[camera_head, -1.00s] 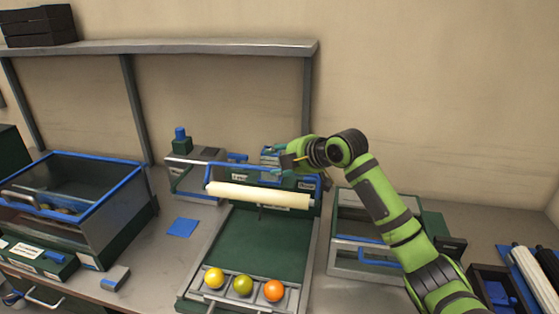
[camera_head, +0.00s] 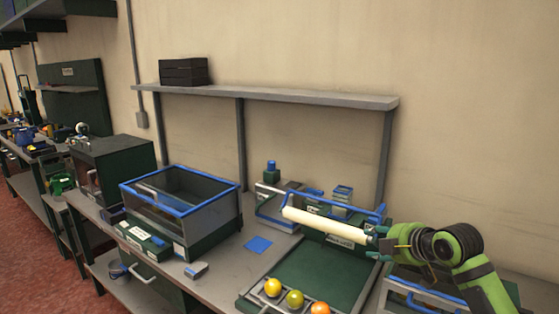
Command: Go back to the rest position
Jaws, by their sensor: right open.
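My right gripper (camera_head: 384,243) is at the right of the camera_head view, at the end of the green arm. It is open, beside the right end of the cream roller (camera_head: 325,224) above the green sorting tray (camera_head: 317,274). I cannot tell whether it touches the roller. A yellow fruit (camera_head: 273,287), a greenish-yellow fruit (camera_head: 295,298) and an orange (camera_head: 320,309) sit in a row at the tray's front edge; the orange is cut by the picture's bottom. My left gripper is not in view.
A blue-rimmed clear bin (camera_head: 186,209) stands left of the tray. A shelf (camera_head: 300,98) with black crates (camera_head: 183,71) runs behind. Another bench stands far left.

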